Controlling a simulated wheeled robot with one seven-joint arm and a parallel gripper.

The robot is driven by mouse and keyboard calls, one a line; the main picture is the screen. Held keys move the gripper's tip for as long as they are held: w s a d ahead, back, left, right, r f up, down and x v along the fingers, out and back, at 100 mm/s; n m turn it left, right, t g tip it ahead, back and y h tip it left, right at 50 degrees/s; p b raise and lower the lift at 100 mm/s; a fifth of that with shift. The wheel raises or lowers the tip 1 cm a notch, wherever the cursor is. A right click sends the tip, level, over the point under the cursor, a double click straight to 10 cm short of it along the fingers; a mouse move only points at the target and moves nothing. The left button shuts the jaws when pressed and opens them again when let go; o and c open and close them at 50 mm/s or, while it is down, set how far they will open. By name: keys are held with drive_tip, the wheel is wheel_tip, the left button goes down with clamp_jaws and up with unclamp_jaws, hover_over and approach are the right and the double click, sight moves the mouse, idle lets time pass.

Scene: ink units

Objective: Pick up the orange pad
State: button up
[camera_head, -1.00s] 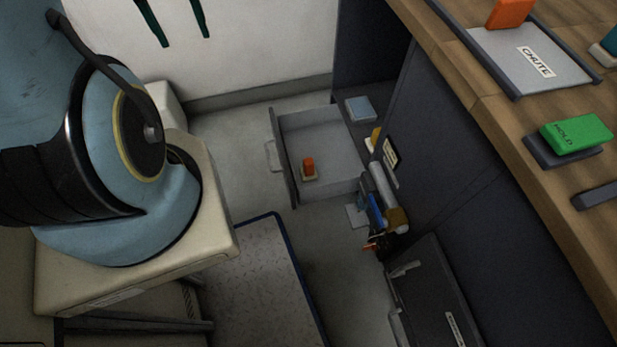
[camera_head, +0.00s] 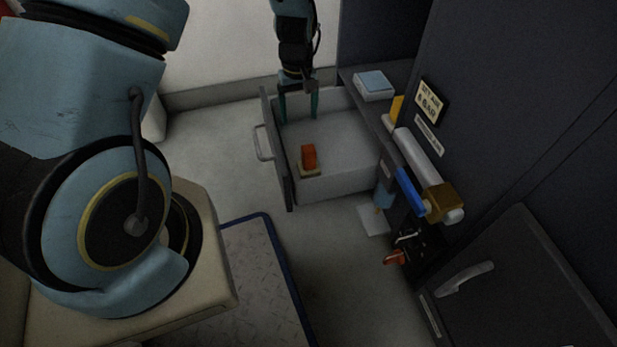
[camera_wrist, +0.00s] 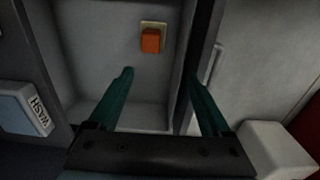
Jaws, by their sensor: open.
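The orange pad (camera_head: 309,156) stands on a small pale base (camera_head: 309,171) inside an open grey drawer (camera_head: 357,186), near the drawer's front panel. It also shows in the wrist view (camera_wrist: 151,40), above and between the two fingertips. In the wrist view my gripper (camera_wrist: 160,80) has one finger over the drawer's inside and the other by the front panel. The pad is apart from both fingers.
The drawer's front panel (camera_head: 275,150) has a handle (camera_head: 263,142). A light blue WASH block (camera_wrist: 24,108) lies on the ledge right of the drawer in the head view. The drawer floor around the pad is clear.

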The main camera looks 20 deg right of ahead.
drive_tip(key=b, duration=0.2)
hover_over(308, 156)
drive_tip(key=w+d, duration=0.1)
drive_tip(key=w, duration=0.1)
wheel_tip(308, 156, down, 6)
drive_tip(key=shift+w+d+f, duration=0.1)
drive_tip(key=shift+f, duration=0.1)
wheel_tip(308, 156, down, 5)
drive_tip(key=shift+b, duration=1)
drive_tip(key=f+b, duration=0.3)
drive_tip(key=f, duration=0.2)
drive_tip(key=shift+s, duration=0.2)
clamp_jaws()
